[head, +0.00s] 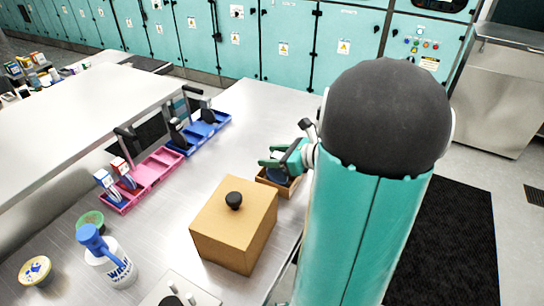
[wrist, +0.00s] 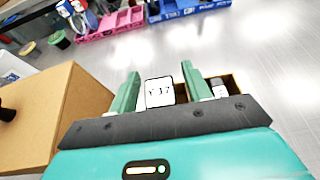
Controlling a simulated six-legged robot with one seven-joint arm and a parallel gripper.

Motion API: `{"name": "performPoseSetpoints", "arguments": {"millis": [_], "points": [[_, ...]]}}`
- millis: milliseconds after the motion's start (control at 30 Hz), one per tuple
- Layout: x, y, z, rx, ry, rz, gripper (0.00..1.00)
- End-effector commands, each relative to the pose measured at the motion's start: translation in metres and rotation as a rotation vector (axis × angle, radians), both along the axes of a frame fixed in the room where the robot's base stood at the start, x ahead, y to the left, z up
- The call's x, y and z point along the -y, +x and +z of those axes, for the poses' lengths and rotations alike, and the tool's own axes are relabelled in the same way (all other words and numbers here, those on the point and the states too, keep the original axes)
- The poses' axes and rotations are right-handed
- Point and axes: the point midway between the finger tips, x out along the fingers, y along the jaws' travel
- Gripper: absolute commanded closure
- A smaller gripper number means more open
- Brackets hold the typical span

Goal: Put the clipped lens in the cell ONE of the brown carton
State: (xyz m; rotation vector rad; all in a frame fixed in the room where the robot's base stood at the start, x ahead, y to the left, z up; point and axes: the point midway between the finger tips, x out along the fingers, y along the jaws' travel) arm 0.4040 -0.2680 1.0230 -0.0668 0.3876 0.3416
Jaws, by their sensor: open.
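My gripper (head: 268,158) is open over the small brown carton (head: 290,190), at the right edge of the table. In the wrist view, its two green fingers (wrist: 160,88) stand apart on either side of a white tag (wrist: 160,92) with dark characters, hard to read. I cannot tell whether this tag belongs to the clipped lens. The carton's rim also shows right of the fingers (wrist: 238,84). A dark piece with a white label (wrist: 219,90) sits inside the carton there. A dark blue thing (head: 278,176) shows under my gripper in the head view. The cell markings are hidden.
A larger tan box (head: 250,225) with a black knob stands just left of the carton. A pink tray (head: 157,172) and a blue tray (head: 212,127) hold upright pieces farther left. Bare table lies behind the carton.

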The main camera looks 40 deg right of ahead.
Motion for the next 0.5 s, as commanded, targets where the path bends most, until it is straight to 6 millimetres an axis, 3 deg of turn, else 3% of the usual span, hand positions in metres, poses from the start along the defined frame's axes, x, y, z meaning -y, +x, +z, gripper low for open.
{"name": "performPoseSetpoints", "arguments": {"millis": [500], "points": [[0.032, -0.087, 0.038, -0.001, -0.001, -0.003, 0.52]]}}
